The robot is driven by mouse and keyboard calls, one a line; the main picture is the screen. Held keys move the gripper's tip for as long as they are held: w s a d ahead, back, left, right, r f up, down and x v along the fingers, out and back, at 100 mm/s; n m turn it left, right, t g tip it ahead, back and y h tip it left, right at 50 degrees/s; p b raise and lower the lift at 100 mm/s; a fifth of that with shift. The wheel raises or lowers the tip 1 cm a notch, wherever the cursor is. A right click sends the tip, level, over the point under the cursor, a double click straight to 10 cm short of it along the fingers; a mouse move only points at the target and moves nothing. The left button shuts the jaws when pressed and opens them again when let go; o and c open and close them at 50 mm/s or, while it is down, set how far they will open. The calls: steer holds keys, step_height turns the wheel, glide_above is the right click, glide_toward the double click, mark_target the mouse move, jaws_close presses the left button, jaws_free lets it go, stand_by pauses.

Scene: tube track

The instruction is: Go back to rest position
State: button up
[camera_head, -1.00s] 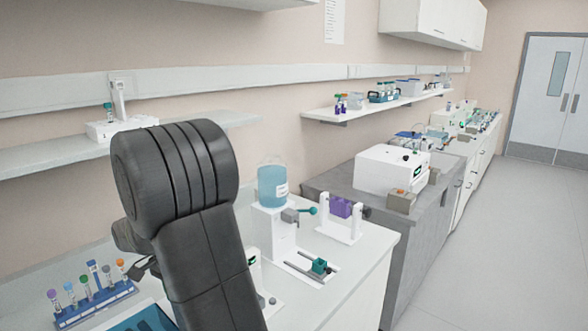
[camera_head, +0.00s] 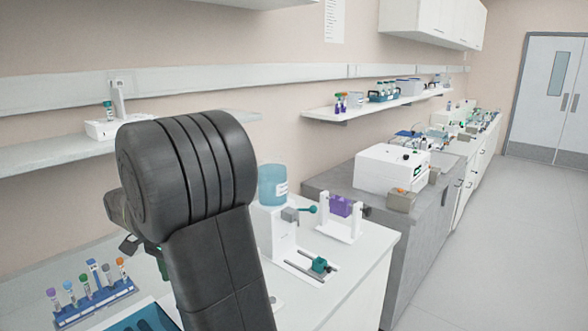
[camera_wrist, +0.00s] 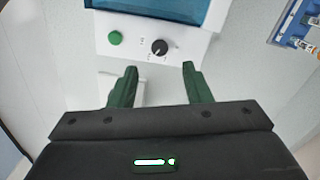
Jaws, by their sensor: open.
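My gripper (camera_wrist: 160,87) shows in the wrist view with its two dark green fingers apart and nothing between them. Beyond the fingertips is the front of a white device (camera_wrist: 190,42) with a green button, a black knob and a blue top. In the head view my black arm rises in the foreground and hides part of the bench. A small part of my gripper shows left of the arm; its fingertips cannot be made out there.
A blue tube rack (camera_head: 95,306) with several capped tubes stands at the lower left, and shows in the wrist view (camera_wrist: 283,28). A white stand (camera_head: 280,232) with a blue container (camera_head: 272,184) and a purple block (camera_head: 341,206) are right of my arm. The floor (camera_head: 510,240) at right is clear.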

step_height(320, 180, down, 7)
steer(key=shift+f, duration=0.1)
steer(key=shift+n, duration=0.3)
steer(key=n, duration=0.4)
steer(key=shift+n+p, duration=0.3)
steer(key=shift+p, duration=0.05)
steer(key=n, duration=0.5)
steer(key=shift+n, duration=0.3)
steer(key=n, duration=0.5)
steer(key=shift+p, duration=0.3)
steer(key=n, duration=0.6)
steer(key=shift+p, duration=0.3)
